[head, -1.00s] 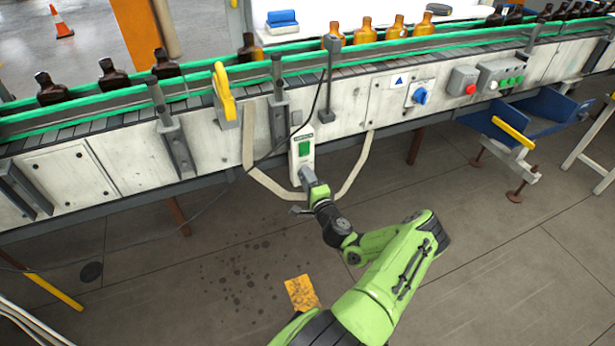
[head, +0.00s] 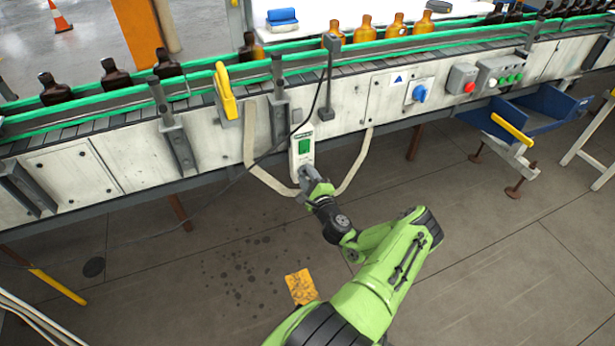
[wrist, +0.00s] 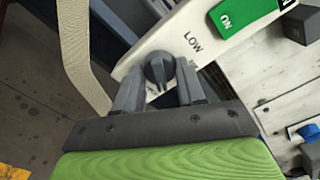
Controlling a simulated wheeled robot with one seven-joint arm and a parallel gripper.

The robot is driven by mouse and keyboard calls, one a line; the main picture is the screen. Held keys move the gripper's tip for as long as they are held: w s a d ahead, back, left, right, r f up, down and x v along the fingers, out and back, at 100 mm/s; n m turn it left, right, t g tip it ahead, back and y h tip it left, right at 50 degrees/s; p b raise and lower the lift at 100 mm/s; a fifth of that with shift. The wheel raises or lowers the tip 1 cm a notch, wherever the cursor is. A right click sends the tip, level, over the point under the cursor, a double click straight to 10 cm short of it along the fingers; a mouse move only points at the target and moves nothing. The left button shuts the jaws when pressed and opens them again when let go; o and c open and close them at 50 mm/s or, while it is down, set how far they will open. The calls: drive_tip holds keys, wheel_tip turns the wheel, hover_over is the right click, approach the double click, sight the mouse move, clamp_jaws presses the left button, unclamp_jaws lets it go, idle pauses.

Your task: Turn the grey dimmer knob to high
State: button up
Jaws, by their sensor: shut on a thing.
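The grey dimmer knob (wrist: 160,69) shows in the wrist view, round with a raised ridge, near the end of a white control box (wrist: 178,34). The word LOW is printed beside it; no HIGH label is readable. My gripper (wrist: 157,80) has its two grey fingers on either side of the knob, shut on it. In the head view my gripper (head: 305,173) is at the lower end of the white control box (head: 293,157), and the knob is hidden there. A green ON switch (head: 304,146) sits on the box above the gripper; it also shows in the wrist view (wrist: 238,15).
The box is at the front of a conveyor (head: 217,147) carrying amber bottles (head: 367,29). A beige strap or hose (head: 352,170) hangs around the box. A blue rotary switch (head: 419,93) and red button (head: 469,87) are to the right. The floor below is mostly open.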

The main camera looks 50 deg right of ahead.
drive_tip(key=o, duration=1)
drive_tip(key=shift+o, duration=0.2)
drive_tip(key=shift+s, duration=0.1)
drive_tip(key=p+v, duration=0.3)
drive_tip(key=v, duration=1.2)
drive_tip(key=shift+s+a+p, duration=0.25)
drive_tip(key=shift+p, duration=0.05)
drive_tip(key=shift+f, duration=0.1)
